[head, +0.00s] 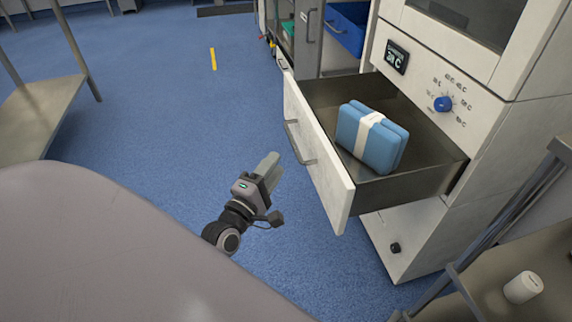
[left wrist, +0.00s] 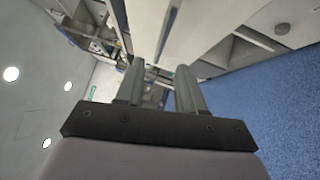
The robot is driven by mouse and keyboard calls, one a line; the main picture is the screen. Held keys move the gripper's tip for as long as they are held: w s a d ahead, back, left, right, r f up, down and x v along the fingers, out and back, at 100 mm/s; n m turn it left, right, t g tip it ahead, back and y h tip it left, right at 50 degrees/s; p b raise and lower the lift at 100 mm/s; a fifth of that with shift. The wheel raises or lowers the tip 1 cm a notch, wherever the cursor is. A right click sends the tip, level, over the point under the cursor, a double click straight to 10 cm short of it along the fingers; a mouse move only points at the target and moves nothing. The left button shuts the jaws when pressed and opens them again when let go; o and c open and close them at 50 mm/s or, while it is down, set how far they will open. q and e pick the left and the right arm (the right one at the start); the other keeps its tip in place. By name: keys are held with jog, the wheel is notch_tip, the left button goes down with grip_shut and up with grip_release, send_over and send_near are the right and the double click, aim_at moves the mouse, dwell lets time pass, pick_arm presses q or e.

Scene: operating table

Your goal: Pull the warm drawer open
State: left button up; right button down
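The warm drawer (head: 318,161) stands pulled out from the white cabinet in the head view, its inside showing. A blue bundle with a white band (head: 370,137) lies in it. The drawer's front carries a grey bar handle (head: 298,143). My left gripper (head: 268,168) is just left of the handle in the head view and looks apart from it. In the left wrist view its two fingers (left wrist: 160,85) are spread, with nothing clearly held between them. My right gripper is not in view.
The cabinet has a small dark display (head: 396,57) and a blue knob (head: 443,104) above the drawer. A metal cart with a white cup (head: 523,287) is at the lower right. Blue floor (head: 150,110) left of the drawer is clear. A metal table (head: 40,115) stands at the far left.

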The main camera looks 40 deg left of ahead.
pick_arm(q)
jog(key=w+b, duration=0.1)
jog(key=w, duration=0.6)
jog(key=shift+a+r+b, duration=0.35)
jog(key=shift+r, duration=0.05)
grip_shut()
